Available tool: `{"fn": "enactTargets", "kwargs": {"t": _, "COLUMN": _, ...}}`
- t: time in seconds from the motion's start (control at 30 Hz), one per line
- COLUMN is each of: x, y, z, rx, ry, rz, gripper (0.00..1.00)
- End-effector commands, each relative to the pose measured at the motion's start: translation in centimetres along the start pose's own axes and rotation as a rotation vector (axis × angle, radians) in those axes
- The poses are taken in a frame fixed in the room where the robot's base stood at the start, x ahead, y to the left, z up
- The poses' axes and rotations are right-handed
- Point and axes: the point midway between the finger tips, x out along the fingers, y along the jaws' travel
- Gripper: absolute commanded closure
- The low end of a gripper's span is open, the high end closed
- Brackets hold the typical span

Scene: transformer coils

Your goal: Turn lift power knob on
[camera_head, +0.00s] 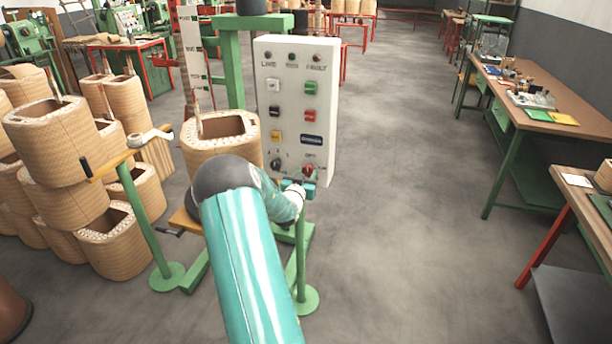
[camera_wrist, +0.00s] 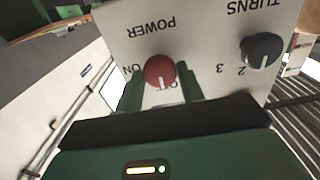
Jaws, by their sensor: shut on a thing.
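The red power knob (camera_wrist: 160,70) sits on the white control panel (camera_head: 297,100), under the word POWER, which appears upside down in the wrist view. Its white mark points down in that view, towards a partly hidden label; ON is at its left. My gripper (camera_wrist: 160,84) has one green finger on each side of the knob and is shut on it. In the head view the knob (camera_head: 308,169) is low on the panel's right, with my gripper (camera_head: 306,184) at it. My arm reaches up from the bottom of that view.
A black TURNS knob (camera_wrist: 262,50) is beside the red one. The panel also has several buttons. Wound coils (camera_head: 50,140) are stacked at left, and one coil (camera_head: 222,140) stands beside the panel. A workbench (camera_head: 545,90) is at right, with clear floor between.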

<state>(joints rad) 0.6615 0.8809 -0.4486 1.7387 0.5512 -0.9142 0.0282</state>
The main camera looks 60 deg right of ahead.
Motion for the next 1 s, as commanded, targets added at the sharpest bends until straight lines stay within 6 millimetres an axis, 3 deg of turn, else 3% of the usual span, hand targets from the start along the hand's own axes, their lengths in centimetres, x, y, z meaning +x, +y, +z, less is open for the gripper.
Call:
{"fn": "enactTargets", "kwargs": {"t": 0.37, "x": -0.02, "y": 0.0, "z": 0.03, "rx": 0.165, "ry": -0.001, "rz": 0.0, "gripper": 0.85}}
{"fn": "enactTargets", "kwargs": {"t": 1.0, "x": -0.04, "y": 0.02, "z": 0.1, "rx": 0.755, "ry": -0.002, "rz": 0.001, "gripper": 0.85}}
